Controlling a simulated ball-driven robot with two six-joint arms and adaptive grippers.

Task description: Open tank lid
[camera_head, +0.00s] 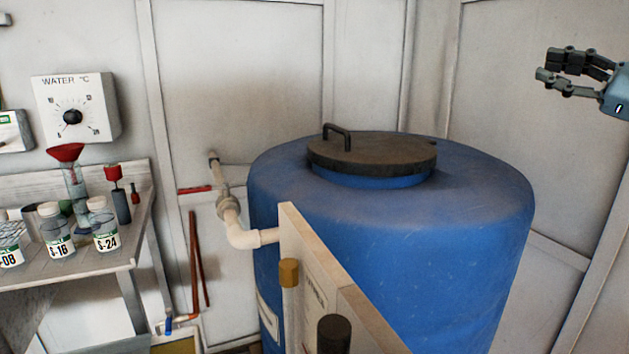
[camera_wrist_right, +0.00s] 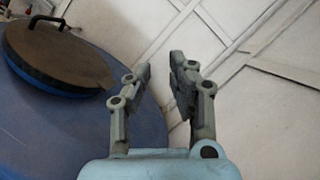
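The blue tank (camera_head: 400,250) stands in the middle of the head view. Its round dark lid (camera_head: 385,155) lies flat on top, on a short blue neck, with a black bar handle (camera_head: 337,134) on the left part of the lid. My right gripper (camera_head: 551,67) is at the upper right of the head view, apart from the tank and empty. The right wrist view shows its two fingers (camera_wrist_right: 157,75) with a gap between them. There the lid (camera_wrist_right: 55,55) is at the upper left, beyond the fingers' left side, and the handle (camera_wrist_right: 46,21) shows at its far edge. My left gripper is not visible.
A pale panel (camera_head: 330,285) with a brown knob and a black knob stands in front of the tank. A white pipe (camera_head: 240,232) joins the tank at left. A bench (camera_head: 75,262) with bottles is further left, under a water dial (camera_head: 75,108).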

